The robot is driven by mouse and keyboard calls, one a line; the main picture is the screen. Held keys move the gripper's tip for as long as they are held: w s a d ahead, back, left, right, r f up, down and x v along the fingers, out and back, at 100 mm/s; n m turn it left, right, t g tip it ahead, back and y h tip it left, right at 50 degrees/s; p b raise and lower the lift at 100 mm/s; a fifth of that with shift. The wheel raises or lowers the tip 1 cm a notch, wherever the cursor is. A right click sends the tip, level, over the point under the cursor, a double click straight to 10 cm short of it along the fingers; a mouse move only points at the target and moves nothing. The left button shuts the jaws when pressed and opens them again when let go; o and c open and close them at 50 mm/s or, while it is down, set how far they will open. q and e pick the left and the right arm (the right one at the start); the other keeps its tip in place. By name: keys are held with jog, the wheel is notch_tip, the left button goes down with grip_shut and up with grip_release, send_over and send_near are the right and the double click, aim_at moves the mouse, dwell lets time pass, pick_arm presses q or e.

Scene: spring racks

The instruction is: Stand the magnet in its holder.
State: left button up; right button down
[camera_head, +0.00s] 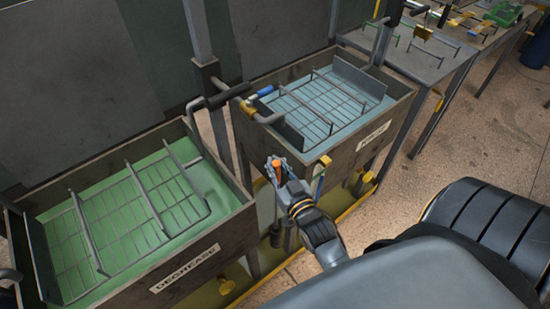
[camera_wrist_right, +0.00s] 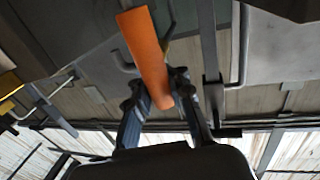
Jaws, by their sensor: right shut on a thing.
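My right gripper (camera_head: 278,172) is between the two tanks, near the front corner of the rinse tank. It is shut on an orange handle (camera_wrist_right: 143,50), which sticks up between the fingers in the wrist view and shows as a small orange tip (camera_head: 277,164) in the head view. The handle appears to be the magnet's. A dark cylinder (camera_head: 276,236) hangs or stands below the gripper; I cannot tell whether it joins the handle. I cannot make out the holder with certainty. My left gripper is not in view.
The degrease tank (camera_head: 188,275) with green liquid and a wire rack is at left. The second tank (camera_head: 372,140), with blue liquid and a rack, is behind. A pipe with a blue-handled valve (camera_head: 258,94) crosses its left edge. A grey table (camera_head: 408,60) is at upper right.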

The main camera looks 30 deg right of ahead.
jog(key=shift+f+b, duration=1.3)
jog(key=shift+f, duration=1)
jog(key=shift+f+b, duration=1.8)
jog(key=shift+f, duration=0.55)
jog(key=c, duration=1.1)
grip_release()
jog(key=shift+s, duration=0.1)
jog(key=s, duration=0.4)
jog(key=s+a, duration=0.1)
jog(key=s, duration=0.6)
jog(key=shift+s+a+r, duration=0.1)
jog(key=shift+s+a, duration=0.3)
